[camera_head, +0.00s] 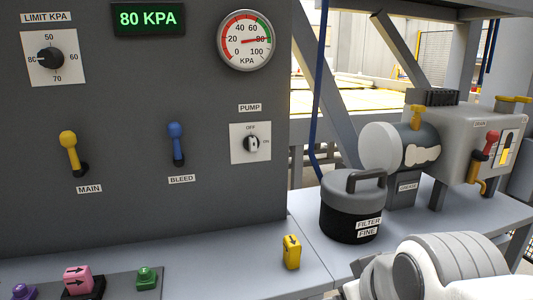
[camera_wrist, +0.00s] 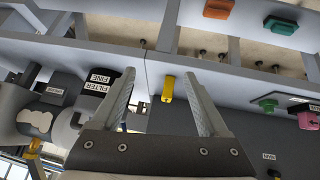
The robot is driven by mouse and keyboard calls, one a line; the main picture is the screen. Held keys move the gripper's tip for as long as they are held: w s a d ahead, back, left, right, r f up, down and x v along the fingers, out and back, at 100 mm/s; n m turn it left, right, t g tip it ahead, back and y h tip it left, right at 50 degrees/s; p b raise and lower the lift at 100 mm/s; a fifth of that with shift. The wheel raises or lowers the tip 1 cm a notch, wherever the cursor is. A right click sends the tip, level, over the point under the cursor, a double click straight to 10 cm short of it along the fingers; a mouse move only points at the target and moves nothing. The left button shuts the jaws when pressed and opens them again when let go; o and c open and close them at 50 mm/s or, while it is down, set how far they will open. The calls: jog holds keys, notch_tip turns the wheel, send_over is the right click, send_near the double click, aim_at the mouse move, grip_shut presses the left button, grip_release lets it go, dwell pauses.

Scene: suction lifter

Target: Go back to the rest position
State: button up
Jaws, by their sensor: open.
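My gripper (camera_wrist: 160,76) is open in the wrist view, its two grey fingers spread apart with nothing between them in its grasp. A small yellow block (camera_wrist: 167,88) shows between the fingers, beyond them on the bench; it also stands upright on the bench in the head view (camera_head: 291,252). My white and grey arm fills the lower right of the head view. The gripper itself cannot be made out there.
The grey panel carries a yellow MAIN lever (camera_head: 70,152), a blue BLEED lever (camera_head: 176,144), a PUMP knob (camera_head: 251,143) and a gauge (camera_head: 246,41) near 80. The display (camera_head: 148,18) reads 80 KPA. A dark filter canister (camera_head: 352,205) stands near my arm, before the pump unit (camera_head: 405,145).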

jog(key=s+d+r+m+g+p, duration=0.1)
jog(key=s+r+m+p, duration=0.2)
jog(key=r+p, duration=2.2)
jog(key=shift+s+d+r+g+h+p, duration=0.25)
jog(key=shift+s+g+p, duration=0.2)
jog(key=shift+p, duration=0.35)
